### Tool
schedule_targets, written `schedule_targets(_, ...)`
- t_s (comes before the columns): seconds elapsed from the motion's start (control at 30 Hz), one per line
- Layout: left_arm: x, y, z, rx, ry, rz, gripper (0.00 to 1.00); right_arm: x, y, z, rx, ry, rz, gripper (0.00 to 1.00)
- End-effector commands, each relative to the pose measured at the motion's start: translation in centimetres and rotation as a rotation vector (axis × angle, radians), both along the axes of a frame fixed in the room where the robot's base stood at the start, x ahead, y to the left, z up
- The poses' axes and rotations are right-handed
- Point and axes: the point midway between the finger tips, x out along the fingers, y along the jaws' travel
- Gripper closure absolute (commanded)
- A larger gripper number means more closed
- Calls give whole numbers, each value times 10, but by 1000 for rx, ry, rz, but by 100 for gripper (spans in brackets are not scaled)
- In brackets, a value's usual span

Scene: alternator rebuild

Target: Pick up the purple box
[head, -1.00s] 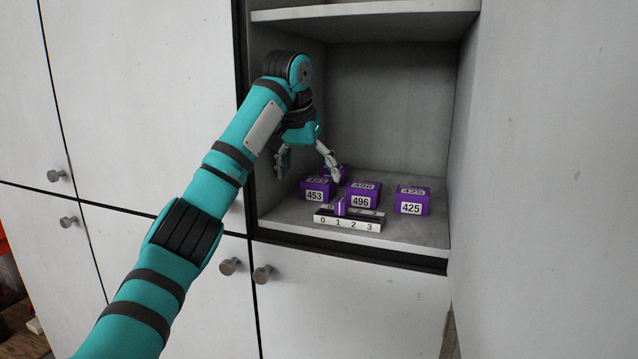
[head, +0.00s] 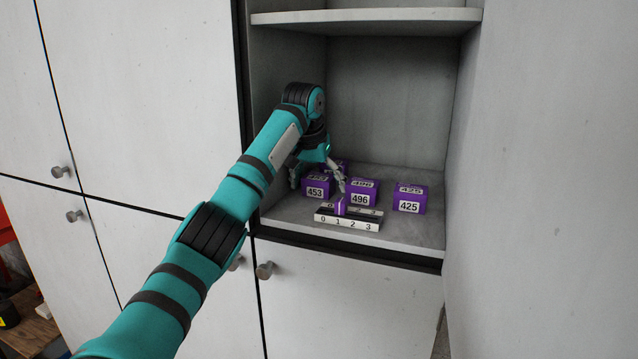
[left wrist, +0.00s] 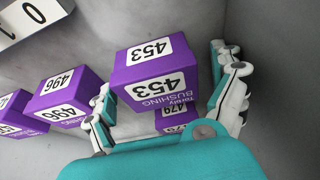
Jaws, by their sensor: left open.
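Several purple boxes with white number labels sit on the cabinet shelf. Box 453 (head: 317,191) is at the left, box 496 (head: 363,192) in the middle, and box 425 (head: 410,200) at the right. My left gripper (head: 318,182) is open and reaches down over box 453. In the left wrist view, box 453 (left wrist: 150,75) lies between the spread fingers, one on each side, and nothing is gripped. Another purple box, 479 (left wrist: 178,122), shows behind it, partly hidden by the gripper. Box 496 (left wrist: 68,97) is close beside one finger. My right gripper is not in view.
A black and white strip (head: 347,219) marked 0 to 3, with a small purple piece on it, lies in front of the boxes. The open compartment has side walls and an upper shelf (head: 370,17). Free floor lies right of and behind box 425.

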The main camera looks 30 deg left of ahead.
Motion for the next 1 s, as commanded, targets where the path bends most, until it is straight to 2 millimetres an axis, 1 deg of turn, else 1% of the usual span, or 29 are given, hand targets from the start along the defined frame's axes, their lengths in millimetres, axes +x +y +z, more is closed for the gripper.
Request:
schedule_targets(0.07, 0, 0, 0, 0, 0, 0, 6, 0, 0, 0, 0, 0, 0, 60)
schedule_targets(0.1, 0, 0, 0, 0, 0, 0, 8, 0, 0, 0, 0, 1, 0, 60)
schedule_targets(0.53, 0, 0, 0, 0, 1, 0, 65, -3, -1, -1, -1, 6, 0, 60)
schedule_targets(0.57, 0, 0, 0, 0, 1, 0, 66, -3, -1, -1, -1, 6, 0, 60)
schedule_targets(0.87, 0, 0, 0, 0, 1, 0, 66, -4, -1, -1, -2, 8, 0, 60)
schedule_targets(1.0, 1, -4, 1, 0, 0, -1, 66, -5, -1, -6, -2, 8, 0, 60)
